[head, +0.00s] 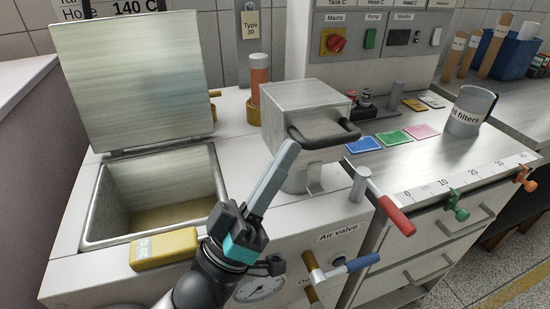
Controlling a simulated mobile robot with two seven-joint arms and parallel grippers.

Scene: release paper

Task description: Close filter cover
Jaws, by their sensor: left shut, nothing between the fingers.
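A square metal cover (305,100) with a curved black handle (322,134) on its front sits over a short round metal housing (300,178) in the middle of the machine top. I take it to be the filter cover; no label on it is readable. I cannot tell whether it is fully seated. My left gripper (287,150) is shut and empty. Its long grey fingers point up, with the tips in front of or beside the left end of the black handle; I cannot tell whether they touch. My right gripper is not in view.
An open tank (215,165) with its lid (135,80) raised is at the left. A red-handled lever (390,208) sticks out right of the housing. A blue-handled air valve (350,266) is on the front panel. Coloured cards (393,138) and a filters mug (470,110) lie to the right.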

